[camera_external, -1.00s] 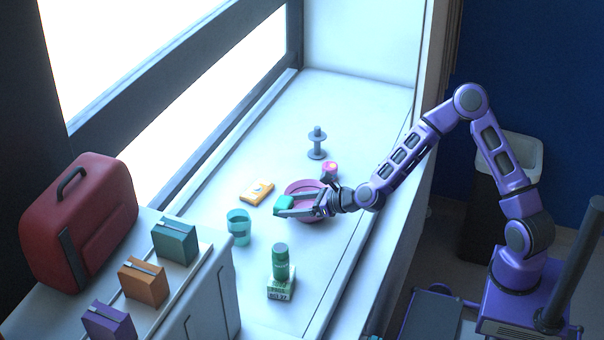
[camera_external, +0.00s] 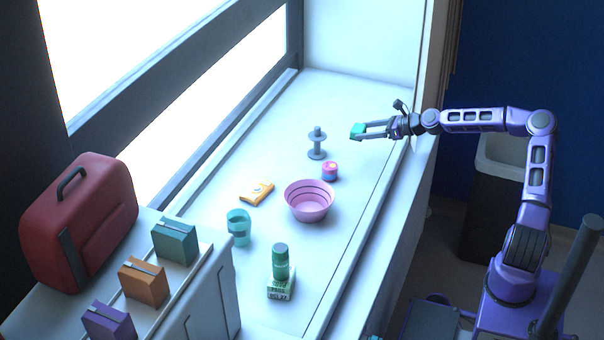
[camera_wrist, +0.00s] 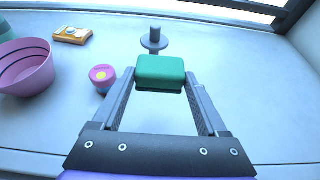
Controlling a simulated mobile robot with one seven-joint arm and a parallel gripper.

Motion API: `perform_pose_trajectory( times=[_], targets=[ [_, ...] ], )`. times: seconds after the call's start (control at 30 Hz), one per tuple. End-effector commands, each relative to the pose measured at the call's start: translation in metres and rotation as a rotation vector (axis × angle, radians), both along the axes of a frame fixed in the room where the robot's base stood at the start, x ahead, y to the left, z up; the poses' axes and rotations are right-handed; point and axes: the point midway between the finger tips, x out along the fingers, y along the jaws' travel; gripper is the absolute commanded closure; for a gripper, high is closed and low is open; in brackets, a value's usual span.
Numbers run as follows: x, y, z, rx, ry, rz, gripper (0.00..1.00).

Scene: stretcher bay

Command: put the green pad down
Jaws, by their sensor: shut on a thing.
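The green pad (camera_external: 357,131) is a small rounded block held at the tips of my gripper (camera_external: 366,131). In the wrist view the green pad (camera_wrist: 160,73) sits between the two grey fingers of my gripper (camera_wrist: 160,82), which are shut on it. In the external view the gripper is over the far right part of the white counter (camera_external: 350,95), to the right of the grey spool-like stand (camera_external: 317,145). The pad looks held above the counter; the exact height is hard to tell. In the wrist view the stand (camera_wrist: 154,39) shows just beyond the pad, partly hidden.
A pink bowl (camera_external: 310,205), a pink-and-blue round tin (camera_external: 330,171), a yellow-orange packet (camera_external: 257,192), a teal cup (camera_external: 238,228) and a green bottle on a box (camera_external: 280,262) stand nearer along the counter. The counter's far end is clear.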

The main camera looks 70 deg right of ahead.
Motion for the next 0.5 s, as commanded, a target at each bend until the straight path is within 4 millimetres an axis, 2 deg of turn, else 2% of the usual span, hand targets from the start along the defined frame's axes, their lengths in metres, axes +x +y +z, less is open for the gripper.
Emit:
perform_pose_trajectory(
  times=[0.07,0.3,0.5],
  targets=[
    [-0.005,-0.006,-0.007,0.002,0.0,-0.001,0.77],
    [-0.005,-0.006,-0.05,0.004,0.0,-0.001,0.77],
    [-0.005,-0.006,-0.069,0.001,0.0,-0.002,0.77]
  ],
)
